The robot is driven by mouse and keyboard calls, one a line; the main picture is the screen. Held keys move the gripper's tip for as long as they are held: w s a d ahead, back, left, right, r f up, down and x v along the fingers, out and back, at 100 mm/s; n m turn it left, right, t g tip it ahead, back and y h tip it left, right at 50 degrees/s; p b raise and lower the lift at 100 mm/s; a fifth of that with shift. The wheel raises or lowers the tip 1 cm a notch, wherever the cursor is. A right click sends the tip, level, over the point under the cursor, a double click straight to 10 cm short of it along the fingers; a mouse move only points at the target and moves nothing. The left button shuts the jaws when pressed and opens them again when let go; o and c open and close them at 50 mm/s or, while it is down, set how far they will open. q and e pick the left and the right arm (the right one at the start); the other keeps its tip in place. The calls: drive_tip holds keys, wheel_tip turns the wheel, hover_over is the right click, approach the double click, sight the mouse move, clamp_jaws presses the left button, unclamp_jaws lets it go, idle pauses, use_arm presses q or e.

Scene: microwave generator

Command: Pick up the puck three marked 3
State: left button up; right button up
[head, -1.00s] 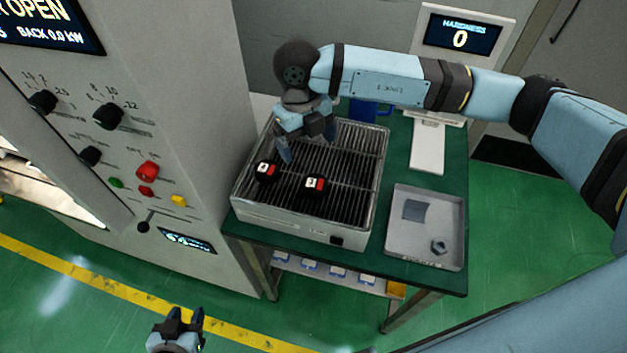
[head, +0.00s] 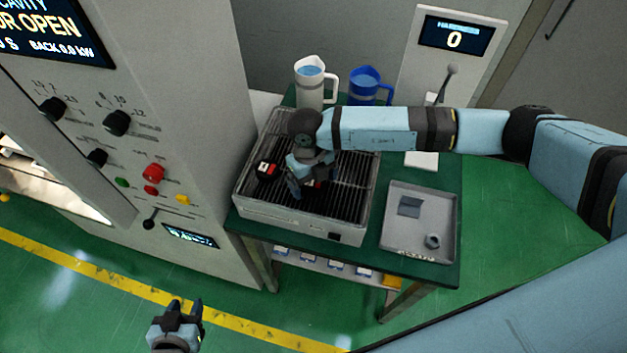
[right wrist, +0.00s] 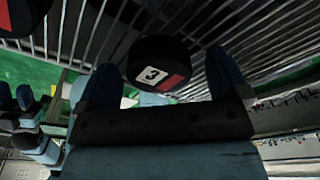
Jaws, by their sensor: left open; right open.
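The puck marked 3 (right wrist: 155,58) is black with a white label and a red patch. It lies on the wire rack (head: 348,196) of the grey tray. In the head view it is mostly hidden behind my right gripper (head: 304,189). In the right wrist view the puck shows between the two open fingers, with no clear grip on it. A second black and red puck (head: 266,171) lies on the rack to the left; its dark edge shows at the top left in the right wrist view (right wrist: 22,14). My left gripper (head: 187,306) is open and empty, low over the floor.
A grey control cabinet (head: 190,100) stands close left of the rack. A white jug (head: 310,88) and a blue jug (head: 366,86) stand behind it. A hardness display (head: 455,36) stands at the back.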

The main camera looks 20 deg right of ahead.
drive_tip(key=shift+c, duration=0.2)
drive_tip(key=c, duration=1)
